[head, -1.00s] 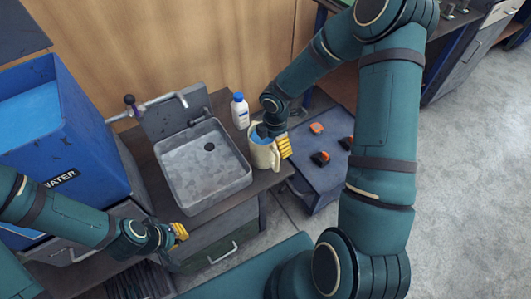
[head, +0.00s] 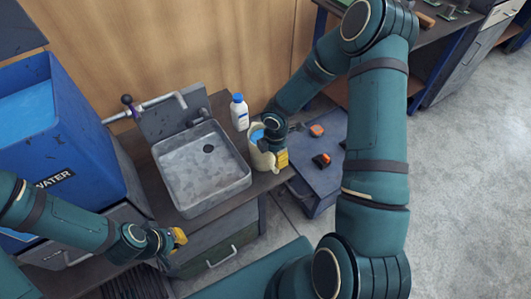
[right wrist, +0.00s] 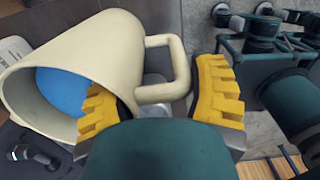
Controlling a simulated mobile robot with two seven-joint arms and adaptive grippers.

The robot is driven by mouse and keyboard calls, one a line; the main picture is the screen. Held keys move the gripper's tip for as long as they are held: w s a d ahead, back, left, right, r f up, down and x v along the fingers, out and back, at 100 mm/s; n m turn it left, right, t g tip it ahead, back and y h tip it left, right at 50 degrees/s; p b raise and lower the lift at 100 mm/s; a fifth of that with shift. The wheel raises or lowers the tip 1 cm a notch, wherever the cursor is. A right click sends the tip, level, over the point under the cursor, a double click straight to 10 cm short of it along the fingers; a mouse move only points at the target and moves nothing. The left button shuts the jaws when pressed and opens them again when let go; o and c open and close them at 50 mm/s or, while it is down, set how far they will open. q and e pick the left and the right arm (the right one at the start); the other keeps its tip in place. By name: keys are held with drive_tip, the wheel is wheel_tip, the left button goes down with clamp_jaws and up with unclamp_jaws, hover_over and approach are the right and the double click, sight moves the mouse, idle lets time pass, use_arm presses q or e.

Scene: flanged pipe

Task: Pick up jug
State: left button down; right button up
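The cream jug (head: 259,157) stands on the counter to the right of the sink, with something blue inside it. In the right wrist view the jug (right wrist: 112,48) looks tilted because of the camera angle, and its handle (right wrist: 172,72) points toward my right gripper (right wrist: 158,103). That gripper is open, with one yellow finger beside the jug's body and the other beyond the handle, with a gap left. In the head view my right gripper (head: 281,158) is at the jug's right side. My left gripper (head: 178,237) is empty in front of the counter; its finger gap is too small to judge.
The grey sink (head: 203,168) is left of the jug, and a white bottle (head: 239,113) with a blue cap stands behind. A blue water tank (head: 60,130) is at the left. A low grey cart (head: 325,185) with orange-black items stands right of the counter.

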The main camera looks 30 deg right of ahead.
drive_tip(key=c, duration=0.5)
drive_tip(key=shift+w, duration=0.1)
drive_tip(key=shift+r, duration=0.1)
